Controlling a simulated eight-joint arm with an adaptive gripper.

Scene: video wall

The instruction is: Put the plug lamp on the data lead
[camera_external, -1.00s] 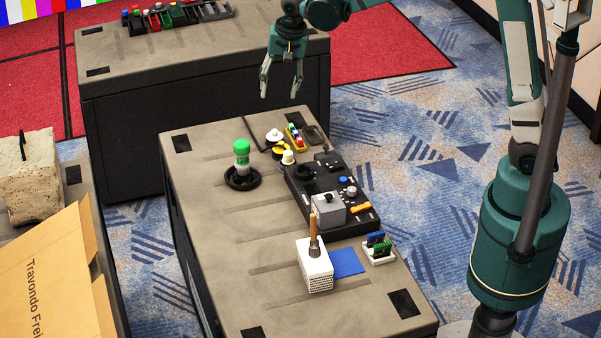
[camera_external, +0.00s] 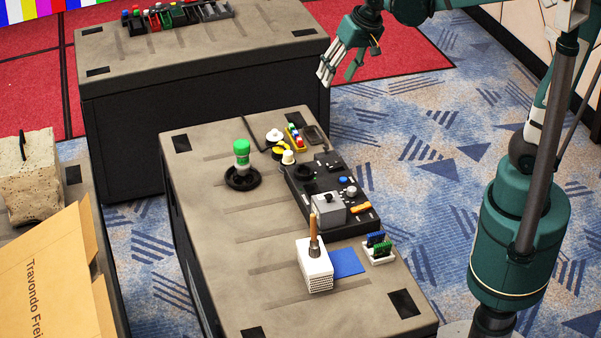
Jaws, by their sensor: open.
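My gripper (camera_external: 337,76) is open and empty, tilted in the air beyond the far right end of the near table. I cannot tell for sure which thing is the plug lamp or the data lead. A green-capped clear cylinder (camera_external: 242,153) stands upright in a round black dish (camera_external: 229,184). Small white and yellow round pieces (camera_external: 288,157) lie near the table's far end. A white block with blue and green parts (camera_external: 379,248) sits at the right edge.
A black panel (camera_external: 299,199) carries a grey box and small knobs. A white perforated block (camera_external: 315,270) with a wooden-handled tool (camera_external: 314,235) stands before it, beside a blue sheet (camera_external: 346,262). The near table's (camera_external: 262,285) left side is mostly clear.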

